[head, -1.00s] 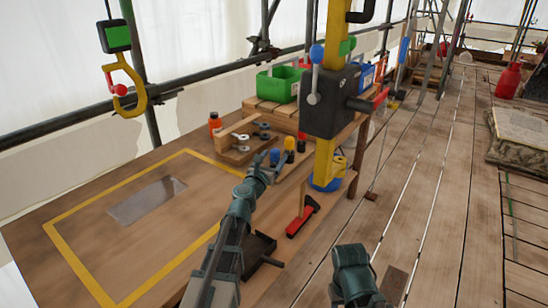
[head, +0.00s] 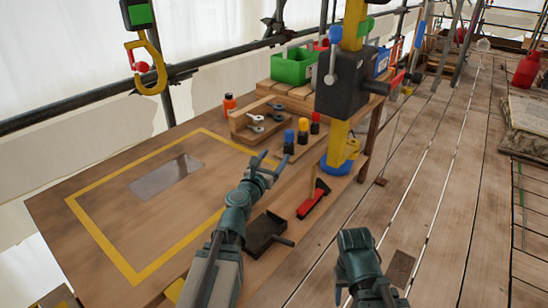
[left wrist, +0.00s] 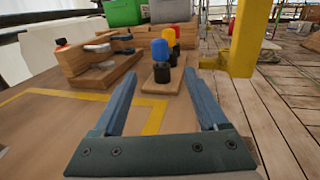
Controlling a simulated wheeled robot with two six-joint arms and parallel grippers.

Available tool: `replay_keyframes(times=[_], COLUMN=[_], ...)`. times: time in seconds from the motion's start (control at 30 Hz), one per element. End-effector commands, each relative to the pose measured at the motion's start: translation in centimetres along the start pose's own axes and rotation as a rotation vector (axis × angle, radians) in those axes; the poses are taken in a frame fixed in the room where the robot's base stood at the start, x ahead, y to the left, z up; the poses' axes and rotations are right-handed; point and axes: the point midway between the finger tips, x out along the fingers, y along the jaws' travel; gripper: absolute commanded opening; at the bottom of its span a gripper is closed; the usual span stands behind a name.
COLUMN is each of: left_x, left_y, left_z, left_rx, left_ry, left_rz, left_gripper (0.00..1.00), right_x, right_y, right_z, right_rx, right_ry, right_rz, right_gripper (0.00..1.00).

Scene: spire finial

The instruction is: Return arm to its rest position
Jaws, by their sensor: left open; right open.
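My left arm reaches in over the workbench (head: 105,185), its forearm angled up and to the right. My left gripper (head: 273,158) is open and empty, just short of the blue-capped bottle (head: 289,137). In the left wrist view its two fingers (left wrist: 160,73) stand wide apart, with nothing between them. Beyond the fingertips are the blue-capped bottle (left wrist: 160,50) and a yellow-capped one on a wooden block (left wrist: 155,82).
A yellow post with a dark box (head: 342,88) stands right of the bottles. A dark tray (head: 266,236) and red-handled tool (head: 313,200) lie beside my left forearm. A hook (head: 150,75) hangs at upper left. The yellow-outlined area holds only a grey plate (head: 166,177).

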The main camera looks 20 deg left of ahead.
Motion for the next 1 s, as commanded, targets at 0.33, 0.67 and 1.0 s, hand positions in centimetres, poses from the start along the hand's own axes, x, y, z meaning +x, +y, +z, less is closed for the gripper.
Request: replay_keyframes(times=[0.33, 0.67, 1.0], left_x=[0.1, -7.6, -20.6], left_y=[-3.8, -22.5, -21.4], left_z=[1.6, 1.0, 0.6], left_rx=[0.182, 1.414, 2.237], left_ry=[0.023, 0.043, -0.111], left_rz=[-0.113, -0.992, -2.066], left_gripper=[0.76, 0.76, 0.76], right_x=[-2.3, -13.4, -22.2], right_y=[0.2, 1.3, 2.1], right_z=[0.1, 0.8, 1.3], right_rx=[0.000, 0.000, 0.001], right_ry=[0.000, 0.000, 0.000], right_rz=[0.000, 0.000, 0.000], right_gripper=[0.50, 0.50, 0.50])
